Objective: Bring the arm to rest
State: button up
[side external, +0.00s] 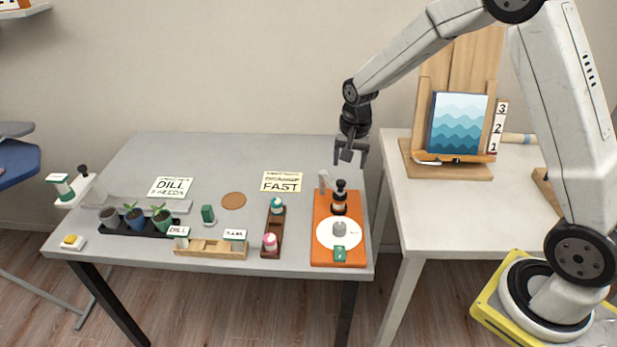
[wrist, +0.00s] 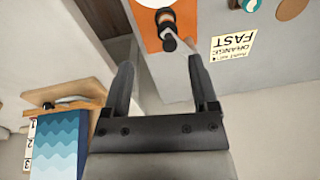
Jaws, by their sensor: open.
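My gripper (side external: 351,157) hangs above the right end of the grey table (side external: 230,150), near its right edge, with the fingers pointing down. In the wrist view its two fingers (wrist: 160,80) stand apart with nothing held between them. My arm reaches in from the right, bent at the elbow. An orange board (side external: 322,203) lies on the table below and in front of the gripper. It carries a dark bottle (side external: 340,197), a white disc (side external: 325,232) with a grey piece on it, and a green item (side external: 339,254). The gripper is apart from all of these.
A white side table (side external: 395,200) at the right holds an easel with a blue wave picture (side external: 457,122). Potted seedlings (side external: 135,218), a wooden rack (side external: 212,248), a brown tray (side external: 273,232) and cards (side external: 282,182) stand on the grey table. Its back middle is clear.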

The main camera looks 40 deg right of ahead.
jog(key=s+a+r+n+t, duration=0.1)
jog(key=s+a+n, duration=0.2)
jog(key=s+n, duration=0.2)
jog(key=s+a+r+n, duration=0.1)
jog(key=s+a+n, duration=0.2)
jog(key=s, duration=0.9)
jog(key=shift+s+r+n+t, duration=0.2)
jog(key=shift+s+n+t, duration=0.15)
jog(key=shift+n, duration=0.65)
